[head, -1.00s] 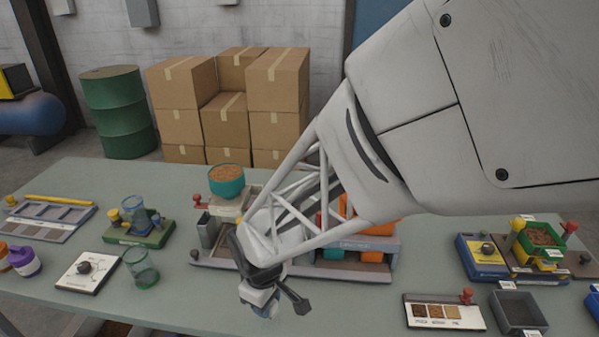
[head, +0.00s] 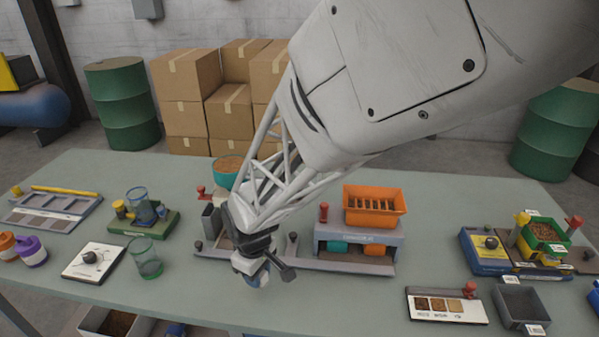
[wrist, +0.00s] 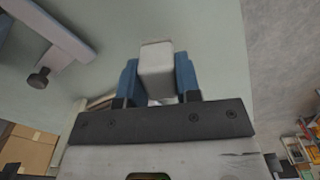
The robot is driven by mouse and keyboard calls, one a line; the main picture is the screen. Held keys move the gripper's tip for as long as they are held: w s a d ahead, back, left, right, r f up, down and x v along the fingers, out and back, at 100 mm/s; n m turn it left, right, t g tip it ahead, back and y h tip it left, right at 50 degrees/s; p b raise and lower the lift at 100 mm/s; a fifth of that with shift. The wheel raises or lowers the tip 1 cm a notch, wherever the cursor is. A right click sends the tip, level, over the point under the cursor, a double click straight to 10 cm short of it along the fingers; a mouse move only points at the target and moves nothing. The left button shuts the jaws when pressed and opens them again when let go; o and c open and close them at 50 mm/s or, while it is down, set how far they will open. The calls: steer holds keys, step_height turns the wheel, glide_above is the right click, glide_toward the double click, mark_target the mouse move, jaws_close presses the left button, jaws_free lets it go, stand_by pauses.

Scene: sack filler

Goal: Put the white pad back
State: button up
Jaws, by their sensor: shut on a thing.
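My gripper (wrist: 158,75) is shut on the white pad (wrist: 157,60), a small pale block with rounded edges held between two blue fingers in the wrist view. In the head view my gripper (head: 257,279) hangs over the front middle of the table, in front of the grey base of the central machine. The pad cannot be made out clearly in the head view. The wrist view shows bare green tabletop beyond the pad, and a grey base strip with a dark knob (wrist: 40,78) at upper left.
The orange hopper (head: 375,203) stands on a grey unit right of my gripper. A clear green-tinted cup (head: 146,258) and a white dial plate (head: 92,261) are to the left. A grey bin (head: 521,307) is at front right. Table is free between my gripper and the sample card (head: 447,306).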

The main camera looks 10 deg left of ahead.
steer(key=shift+w+a, duration=0.25)
steer(key=shift+w, duration=0.1)
steer(key=shift+f, duration=1.8)
steer(key=shift+f, duration=0.1)
steer(key=o, duration=1)
step_height(320, 180, up, 12)
steer(key=shift+r, duration=0.1)
steer(key=shift+d, duration=0.1)
